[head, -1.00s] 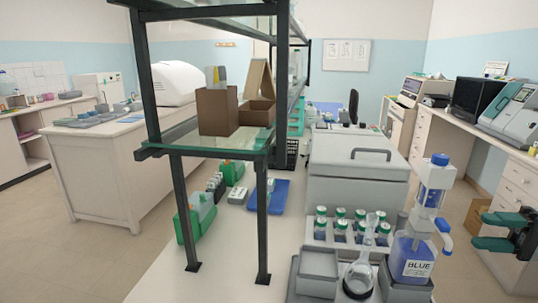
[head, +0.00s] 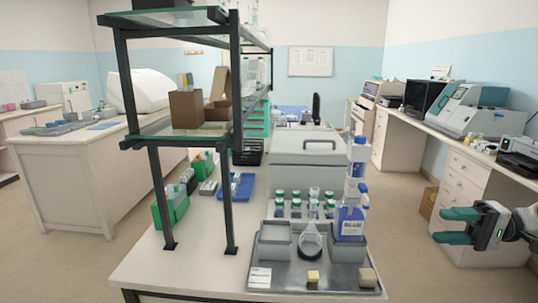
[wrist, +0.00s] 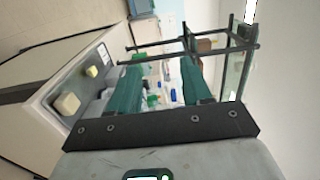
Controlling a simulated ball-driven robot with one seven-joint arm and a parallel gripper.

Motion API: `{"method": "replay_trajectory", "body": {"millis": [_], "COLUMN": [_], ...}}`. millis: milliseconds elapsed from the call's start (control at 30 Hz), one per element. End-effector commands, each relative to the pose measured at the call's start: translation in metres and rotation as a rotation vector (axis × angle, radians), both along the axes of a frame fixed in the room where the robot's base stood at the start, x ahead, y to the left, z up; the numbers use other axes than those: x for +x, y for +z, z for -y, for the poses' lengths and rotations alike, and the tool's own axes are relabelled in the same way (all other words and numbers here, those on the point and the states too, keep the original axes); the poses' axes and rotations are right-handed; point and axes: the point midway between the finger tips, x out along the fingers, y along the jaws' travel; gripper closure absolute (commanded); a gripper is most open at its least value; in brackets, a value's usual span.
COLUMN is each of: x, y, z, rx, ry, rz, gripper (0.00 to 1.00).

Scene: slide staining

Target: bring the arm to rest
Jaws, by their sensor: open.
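My gripper (head: 456,226) is at the lower right of the head view, held in the air to the right of the bench, with its green fingers pointing left. The fingers are apart and nothing is between them. In the wrist view the two green fingers (wrist: 156,95) stand apart, with the bench and its shelf frame beyond them. My gripper touches nothing that I can see.
A metal tray (head: 340,277) at the bench's near end holds a blue-liquid bottle (head: 350,217), a flask (head: 310,243) and grey containers. A shelf frame (head: 160,195) stands on the bench. A side counter (head: 480,172) lies right.

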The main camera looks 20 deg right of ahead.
Motion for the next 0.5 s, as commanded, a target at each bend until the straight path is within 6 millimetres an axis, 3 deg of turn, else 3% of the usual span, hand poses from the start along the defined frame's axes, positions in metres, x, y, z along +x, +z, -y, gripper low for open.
{"method": "replay_trajectory", "body": {"millis": [333, 500], "x": [0.014, 0.019], "y": [-0.049, -0.09], "z": [-0.037, -0.067], "rx": [-0.063, -0.123], "ry": [-0.005, -0.01], "rz": [-0.042, -0.074], "gripper": [0.51, 0.51]}}
